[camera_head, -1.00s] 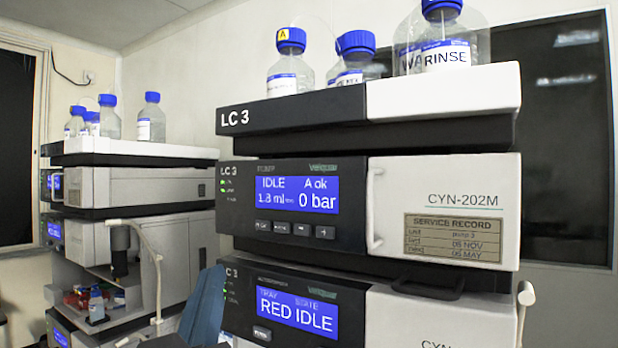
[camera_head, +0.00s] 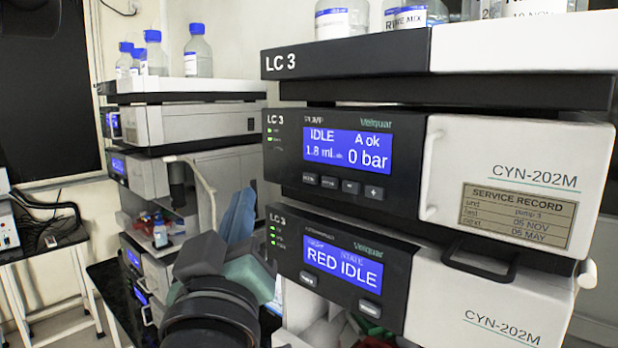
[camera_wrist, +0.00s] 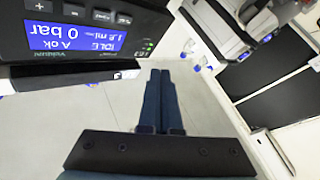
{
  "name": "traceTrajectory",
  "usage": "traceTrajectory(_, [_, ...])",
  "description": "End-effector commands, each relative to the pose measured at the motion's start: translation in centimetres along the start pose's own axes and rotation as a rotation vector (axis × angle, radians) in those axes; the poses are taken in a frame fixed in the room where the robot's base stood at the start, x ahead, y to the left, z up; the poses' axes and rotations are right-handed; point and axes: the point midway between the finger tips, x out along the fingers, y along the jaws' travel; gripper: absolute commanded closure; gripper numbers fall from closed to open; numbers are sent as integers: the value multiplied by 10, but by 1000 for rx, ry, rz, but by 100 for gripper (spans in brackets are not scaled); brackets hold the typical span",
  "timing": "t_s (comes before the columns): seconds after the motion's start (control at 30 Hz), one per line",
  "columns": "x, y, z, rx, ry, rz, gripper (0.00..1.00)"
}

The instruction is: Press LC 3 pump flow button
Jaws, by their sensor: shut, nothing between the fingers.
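The LC 3 pump (camera_head: 345,150) is the upper dark-fronted module of the near stack. Its blue screen (camera_head: 347,150) reads IDLE, A ok, 1.8 mL and 0 bar. A row of several small grey buttons (camera_head: 341,185) runs under the screen; the last one shows a plus, the other labels are too small to read surely. My gripper (camera_head: 238,213) is shut and empty, left of the stack and apart from it.
Below the pump is another LC 3 module (camera_head: 325,265) showing RED IDLE, with its own buttons. A handle (camera_head: 480,262) juts out under the pump's white door. Bottles (camera_head: 405,16) stand on top. A second stack (camera_head: 190,130) stands behind to the left.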

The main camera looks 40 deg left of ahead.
Motion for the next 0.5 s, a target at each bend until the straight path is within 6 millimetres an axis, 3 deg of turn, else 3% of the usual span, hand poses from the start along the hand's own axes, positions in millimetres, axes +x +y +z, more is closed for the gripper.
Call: traceTrajectory(0.5, [47,35,34,0,1,1,100])
